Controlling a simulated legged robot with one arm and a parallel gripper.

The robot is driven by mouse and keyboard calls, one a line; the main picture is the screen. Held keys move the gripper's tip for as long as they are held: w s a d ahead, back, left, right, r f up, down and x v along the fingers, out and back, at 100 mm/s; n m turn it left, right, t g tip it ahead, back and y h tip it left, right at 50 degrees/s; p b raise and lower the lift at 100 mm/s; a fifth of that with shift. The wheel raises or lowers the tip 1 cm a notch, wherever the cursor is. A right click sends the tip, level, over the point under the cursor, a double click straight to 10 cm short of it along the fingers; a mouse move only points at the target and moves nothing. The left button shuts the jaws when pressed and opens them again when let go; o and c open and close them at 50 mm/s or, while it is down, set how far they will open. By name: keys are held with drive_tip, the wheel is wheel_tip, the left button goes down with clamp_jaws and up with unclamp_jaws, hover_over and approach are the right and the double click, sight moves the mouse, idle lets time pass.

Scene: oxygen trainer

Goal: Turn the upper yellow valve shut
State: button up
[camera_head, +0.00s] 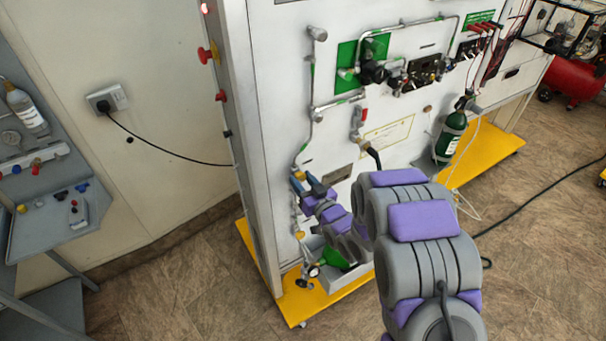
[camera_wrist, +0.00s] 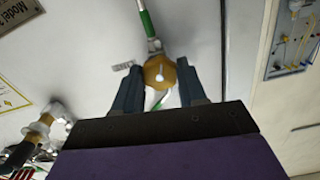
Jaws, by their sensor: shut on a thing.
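The upper yellow valve (camera_wrist: 158,72) is a round yellow knob with a pale mark on its face, on a thin pipe on the white panel. In the head view it shows as a small yellow spot (camera_head: 298,176) at my gripper's tip. My gripper (camera_wrist: 160,88) has one dark finger on each side of the knob and is shut on it. In the head view my gripper (camera_head: 308,184) reaches the panel's left part, and my arm hides some of the panel. A lower yellow fitting (camera_head: 299,235) sits below on the same pipe line.
The white panel (camera_head: 290,60) stands on a yellow base (camera_head: 312,303). A green cylinder (camera_head: 451,132) stands to the right. A brass fitting (camera_wrist: 42,122) lies left in the wrist view. A black cable (camera_head: 165,146) runs from the wall socket to the panel. A grey bench (camera_head: 70,225) is at left.

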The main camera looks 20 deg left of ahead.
drive_tip(key=m+p, duration=0.4)
drive_tip(key=shift+r+m, duration=0.15)
drive_tip(key=shift+m, duration=0.15)
drive_tip(key=m+p, duration=0.2)
drive_tip(key=m, duration=0.1)
drive_tip(key=shift+m, duration=0.4)
drive_tip(key=m, duration=0.1)
drive_tip(key=m+p, duration=0.1)
drive_tip(key=m, duration=0.1)
drive_tip(key=shift+f+m, duration=0.2)
drive_tip(key=shift+m, duration=0.1)
drive_tip(key=m, duration=0.4)
drive_tip(key=shift+f+m+b, duration=0.1)
drive_tip(key=shift+m+b, duration=0.2)
drive_tip(key=shift+b, duration=0.1)
drive_tip(key=m+b, duration=0.1)
drive_tip(key=m, duration=0.3)
drive_tip(key=shift+b, duration=0.4)
drive_tip(key=m+b, duration=0.2)
drive_tip(key=m, duration=0.2)
drive_tip(key=shift+f, duration=0.15)
drive_tip(key=m+b, duration=0.3)
drive_tip(key=m, duration=0.2)
drive_tip(key=shift+m+b, duration=0.75)
drive_tip(key=shift+m, duration=0.25)
